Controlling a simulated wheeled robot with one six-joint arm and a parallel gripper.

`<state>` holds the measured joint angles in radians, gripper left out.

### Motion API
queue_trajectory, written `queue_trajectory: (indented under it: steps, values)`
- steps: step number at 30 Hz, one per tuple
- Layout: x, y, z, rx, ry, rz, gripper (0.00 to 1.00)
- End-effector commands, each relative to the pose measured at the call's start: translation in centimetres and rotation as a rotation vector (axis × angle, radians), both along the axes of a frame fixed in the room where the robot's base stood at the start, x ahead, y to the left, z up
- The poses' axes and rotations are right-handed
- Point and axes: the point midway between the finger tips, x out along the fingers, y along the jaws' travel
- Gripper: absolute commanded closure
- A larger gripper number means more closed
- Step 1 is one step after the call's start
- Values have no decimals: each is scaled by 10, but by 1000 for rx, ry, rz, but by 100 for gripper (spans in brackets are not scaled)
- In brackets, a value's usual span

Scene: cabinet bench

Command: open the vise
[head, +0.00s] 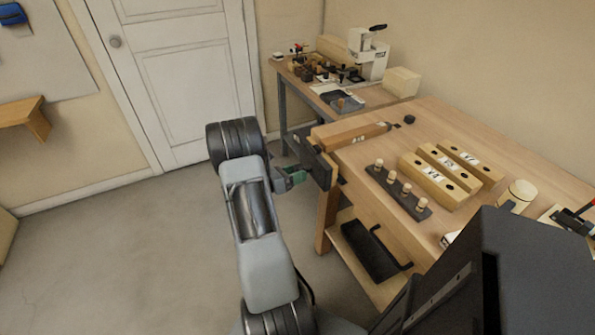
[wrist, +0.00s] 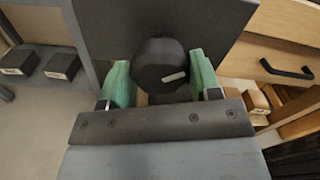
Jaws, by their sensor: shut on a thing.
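The vise (head: 317,163) is at the near left end of the wooden bench, with a dark flat jaw facing me. In the wrist view its dark jaw plate (wrist: 105,30) stands behind a round black knob (wrist: 160,62) with a pale mark on its face. My gripper (head: 294,177) reaches the vise from the left in the head view. Its green fingers stand on both sides of the knob in the wrist view (wrist: 162,84), shut on it. The fingers hide the knob in the head view, and the gap between the vise jaws cannot be told.
On the bench (head: 465,125) are several wooden blocks (head: 440,180) and a dark peg rack (head: 398,192). A dark tray (head: 368,250) sits below. A second bench (head: 300,88) with tools stands behind, near the white door (head: 170,75). The floor left of my arm is clear.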

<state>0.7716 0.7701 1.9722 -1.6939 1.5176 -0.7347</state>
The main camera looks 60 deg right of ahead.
Motion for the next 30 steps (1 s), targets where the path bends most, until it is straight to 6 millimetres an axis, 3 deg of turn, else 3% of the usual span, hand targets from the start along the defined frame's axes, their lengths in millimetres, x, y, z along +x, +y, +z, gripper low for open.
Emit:
queue_trajectory:
  steps: [1, 30]
  values:
    - [3, -2, 8, -4, 10, 7, 64]
    - [4, -2, 8, 92, 141, 7, 64]
